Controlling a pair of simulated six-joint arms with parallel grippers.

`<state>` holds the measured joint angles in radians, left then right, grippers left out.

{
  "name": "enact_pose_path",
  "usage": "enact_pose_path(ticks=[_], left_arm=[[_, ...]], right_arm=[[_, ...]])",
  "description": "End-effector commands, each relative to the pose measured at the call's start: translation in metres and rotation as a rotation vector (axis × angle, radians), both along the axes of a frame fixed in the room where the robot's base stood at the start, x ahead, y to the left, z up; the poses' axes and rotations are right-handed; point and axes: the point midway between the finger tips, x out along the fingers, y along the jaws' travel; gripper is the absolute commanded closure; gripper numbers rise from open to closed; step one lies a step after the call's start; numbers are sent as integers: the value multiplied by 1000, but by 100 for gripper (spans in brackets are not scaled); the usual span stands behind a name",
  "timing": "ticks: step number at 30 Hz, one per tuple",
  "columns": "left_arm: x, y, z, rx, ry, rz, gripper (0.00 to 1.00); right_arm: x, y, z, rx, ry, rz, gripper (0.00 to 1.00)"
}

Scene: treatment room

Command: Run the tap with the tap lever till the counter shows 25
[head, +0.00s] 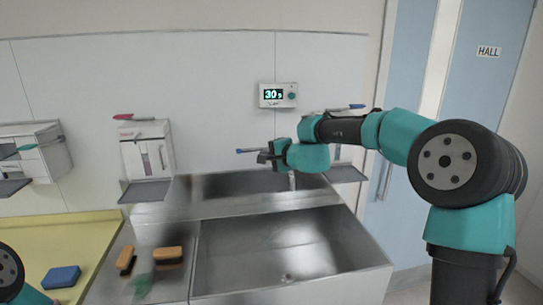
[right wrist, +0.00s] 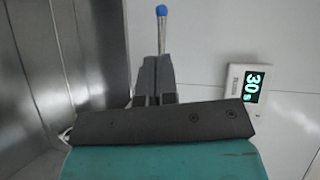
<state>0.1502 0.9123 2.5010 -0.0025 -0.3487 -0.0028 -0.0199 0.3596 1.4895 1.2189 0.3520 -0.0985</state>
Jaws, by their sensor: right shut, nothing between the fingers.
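The counter (head: 273,95) on the back wall reads 30 with a small mark after it; it also shows, turned sideways, in the right wrist view (right wrist: 252,88). The tap lever (head: 245,151) is a thin metal rod with a blue tip, above the sink's back ledge. In the right wrist view the lever (right wrist: 162,25) sticks out beyond my fingertips. My right gripper (head: 263,157) is shut and empty, close by the lever; I cannot tell whether they touch. It also shows in the right wrist view (right wrist: 156,66). My arm hides the tap's body. My left gripper is out of view.
A steel sink (head: 215,245) fills the middle. Orange sponges (head: 168,255) lie on its left drainboard, and a blue block (head: 62,277) on the yellow counter. A white dispenser (head: 147,155) and drawer unit (head: 35,155) hang at the left.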

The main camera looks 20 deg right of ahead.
Motion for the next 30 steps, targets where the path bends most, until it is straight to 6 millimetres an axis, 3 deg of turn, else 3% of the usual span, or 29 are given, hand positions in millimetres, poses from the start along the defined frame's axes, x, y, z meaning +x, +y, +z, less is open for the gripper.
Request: enact_pose_path(ticks=[7,23,26,30], left_arm=[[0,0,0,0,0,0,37],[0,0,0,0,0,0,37],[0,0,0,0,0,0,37],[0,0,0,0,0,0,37]], right_arm=[[-21,-5,5,1,0,0,100],[-23,-4,4,0,5,1,100],[-25,1,-9,5,34,15,100],[-37,18,-52,27,144,55,100]])
